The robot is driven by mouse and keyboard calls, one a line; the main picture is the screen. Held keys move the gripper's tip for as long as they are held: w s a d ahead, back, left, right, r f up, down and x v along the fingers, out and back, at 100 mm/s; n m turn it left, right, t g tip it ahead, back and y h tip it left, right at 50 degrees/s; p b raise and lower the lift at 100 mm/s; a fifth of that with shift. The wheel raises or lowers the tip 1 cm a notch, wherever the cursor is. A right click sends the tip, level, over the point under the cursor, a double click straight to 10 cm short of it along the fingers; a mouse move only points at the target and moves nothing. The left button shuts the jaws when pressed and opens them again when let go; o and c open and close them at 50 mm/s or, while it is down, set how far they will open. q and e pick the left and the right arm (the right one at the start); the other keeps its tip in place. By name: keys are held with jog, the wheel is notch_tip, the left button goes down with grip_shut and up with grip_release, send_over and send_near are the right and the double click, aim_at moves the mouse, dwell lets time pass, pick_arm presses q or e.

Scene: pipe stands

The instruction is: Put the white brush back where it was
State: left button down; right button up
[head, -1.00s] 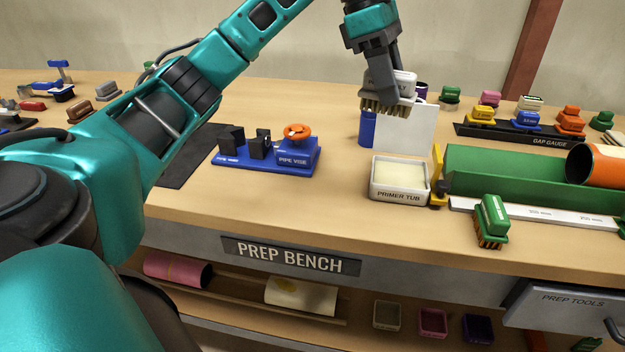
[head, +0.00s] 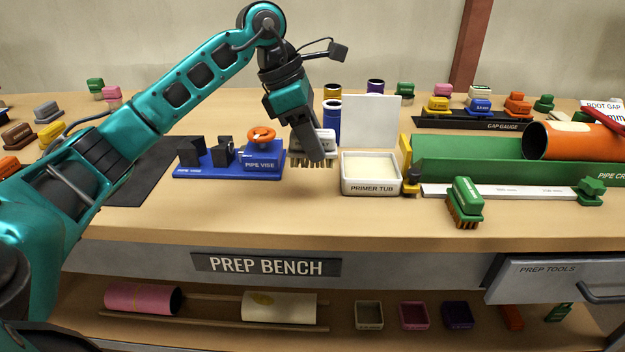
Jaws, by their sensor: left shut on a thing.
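The white brush (head: 326,143) is in my left gripper (head: 316,150), bristles down. It is just left of the white primer tub (head: 371,187) and right of the blue pipe vise (head: 262,160), near the bench top. The gripper hides part of the brush. I cannot tell whether the bristles touch the bench. My right gripper is not in view.
A green brush (head: 465,200) stands by the white ruler (head: 505,191). The green pipe cradle (head: 470,158) holds an orange pipe (head: 575,141). A blue can (head: 333,117) and a white panel (head: 369,122) stand behind. The bench front strip (head: 300,222) is clear.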

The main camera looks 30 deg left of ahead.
aim_at(291, 131)
pick_arm(q)
jog(key=shift+f+b, duration=0.45)
jog(key=shift+f, duration=3.1)
jog(key=shift+f, duration=0.15)
jog(key=c, duration=0.6)
grip_release()
jog(key=shift+r, duration=0.35)
jog(key=p+v, duration=0.1)
jog(key=v, duration=1)
jog(key=shift+s+a+r+p, duration=0.1)
jog(key=shift+a+r+p, duration=0.05)
jog(key=shift+r+p, duration=0.2)
jog(key=shift+f, duration=0.1)
